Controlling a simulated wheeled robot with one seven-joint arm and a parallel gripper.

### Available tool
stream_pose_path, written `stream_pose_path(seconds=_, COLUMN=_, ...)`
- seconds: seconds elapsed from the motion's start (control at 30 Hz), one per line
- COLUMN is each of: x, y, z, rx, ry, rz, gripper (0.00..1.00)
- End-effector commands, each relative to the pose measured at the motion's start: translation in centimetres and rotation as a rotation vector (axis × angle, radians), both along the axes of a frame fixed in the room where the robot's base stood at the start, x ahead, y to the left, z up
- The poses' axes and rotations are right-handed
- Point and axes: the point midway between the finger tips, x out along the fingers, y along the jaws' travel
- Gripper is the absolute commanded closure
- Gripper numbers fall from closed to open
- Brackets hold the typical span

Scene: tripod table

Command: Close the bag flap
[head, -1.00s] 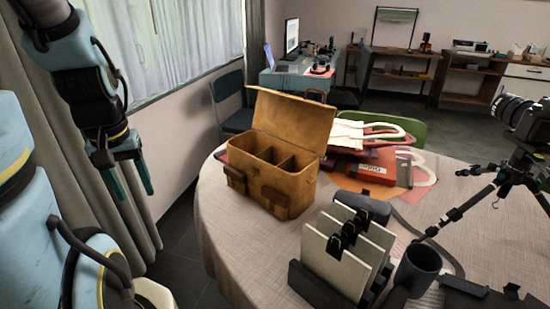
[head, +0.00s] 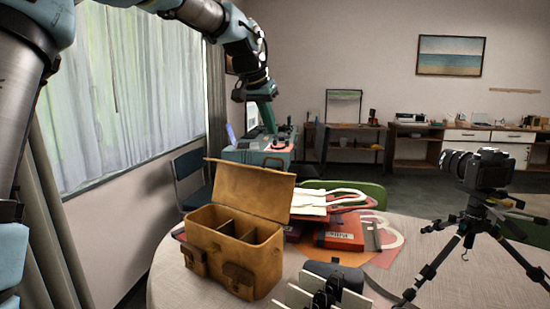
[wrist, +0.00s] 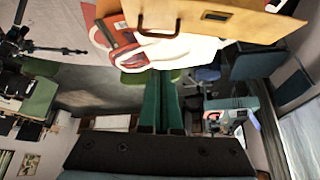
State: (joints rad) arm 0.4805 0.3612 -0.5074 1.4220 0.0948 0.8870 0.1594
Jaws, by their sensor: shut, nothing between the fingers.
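The tan leather bag (head: 236,262) stands on the round table, its divided compartments showing from above. Its flap (head: 250,190) is raised and stands up, leaning back behind the opening. In the wrist view the flap (wrist: 255,22) is a tan panel at the top edge, with a dark handle (wrist: 158,30) by it. My gripper (head: 268,118) hangs in the air above and behind the flap, apart from it, pointing down. In the wrist view its green fingers (wrist: 161,85) are together and empty.
Red and white cloth bags with a red box (head: 339,231) lie right of the bag. A camera on a tripod (head: 480,170) stands at the table's right. A card holder (head: 322,288) is in front. A window wall is on the left; the air above the bag is clear.

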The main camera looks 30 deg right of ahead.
Motion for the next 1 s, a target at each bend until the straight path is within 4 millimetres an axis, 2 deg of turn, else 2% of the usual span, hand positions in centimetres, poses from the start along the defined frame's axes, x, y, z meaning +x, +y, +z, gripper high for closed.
stream_pose_path(seconds=0.1, x=-0.2, y=-0.9, z=0.2, rx=-0.008, ry=-0.002, rz=-0.017, gripper=1.0)
stream_pose_path(seconds=0.23, x=0.1, y=-1.6, z=-0.9, rx=-0.007, ry=-0.001, rz=-0.016, gripper=1.0)
stream_pose_path(seconds=0.67, x=1.8, y=-5.2, z=-8.0, rx=-0.007, ry=0.0, rz=-0.015, gripper=1.0)
stream_pose_path(seconds=1.0, x=0.4, y=-2.0, z=-7.5, rx=-0.008, ry=-0.003, rz=-0.013, gripper=1.0)
